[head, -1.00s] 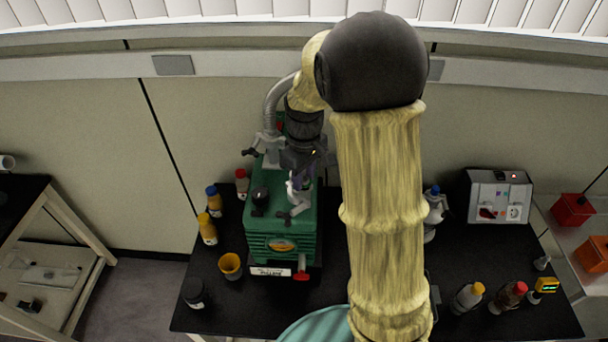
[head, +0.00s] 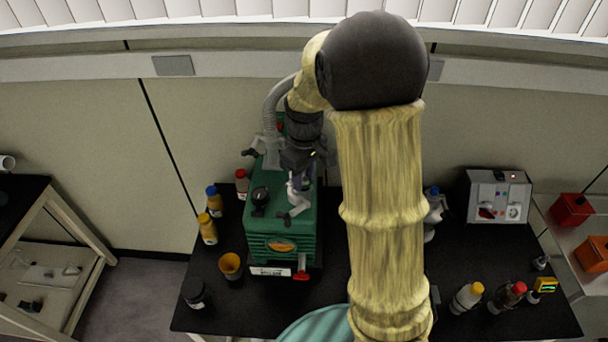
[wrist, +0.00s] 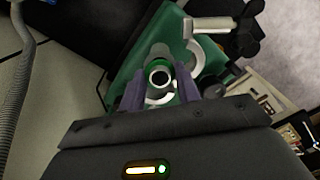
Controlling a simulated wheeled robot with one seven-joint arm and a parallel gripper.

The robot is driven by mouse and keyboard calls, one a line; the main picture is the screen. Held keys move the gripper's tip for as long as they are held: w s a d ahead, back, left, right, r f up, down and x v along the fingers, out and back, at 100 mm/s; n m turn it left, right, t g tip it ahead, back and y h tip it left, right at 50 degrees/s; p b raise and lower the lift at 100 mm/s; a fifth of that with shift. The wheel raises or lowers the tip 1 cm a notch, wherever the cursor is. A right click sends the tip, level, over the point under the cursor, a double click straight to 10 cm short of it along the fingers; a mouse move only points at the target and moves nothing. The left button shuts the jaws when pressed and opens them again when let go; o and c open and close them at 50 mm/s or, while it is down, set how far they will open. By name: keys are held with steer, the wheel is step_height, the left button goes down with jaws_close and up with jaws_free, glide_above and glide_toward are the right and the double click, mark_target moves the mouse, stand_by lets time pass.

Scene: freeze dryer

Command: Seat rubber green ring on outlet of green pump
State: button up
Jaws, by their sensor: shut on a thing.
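The green pump (head: 283,232) stands on the black table, and its green body (wrist: 205,62) also fills the far side of the wrist view. In the wrist view my gripper (wrist: 157,86) has its two purple-grey fingers on either side of a round pale outlet (wrist: 158,77) with a dark bore. A thin green rubber ring (wrist: 152,67) shows between the fingers at the outlet's rim. The gripper is shut on this ring. Whether the ring sits fully around the outlet or just above it, I cannot tell.
A grey corrugated hose (head: 274,100) rises behind the pump. More bottles (head: 466,298) and a grey control box (head: 498,195) stand to the right.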

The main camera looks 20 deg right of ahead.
steer(key=shift+f, duration=0.4)
stand_by(0.7)
steer(key=o, duration=1)
steer(key=shift+o, duration=0.2)
steer(key=shift+w+a+r+p, duration=0.15)
steer(key=shift+r+p, duration=0.65)
steer(key=shift+r, duration=0.5)
steer(key=shift+r+p, duration=1.5)
steer(key=shift+r, duration=0.25)
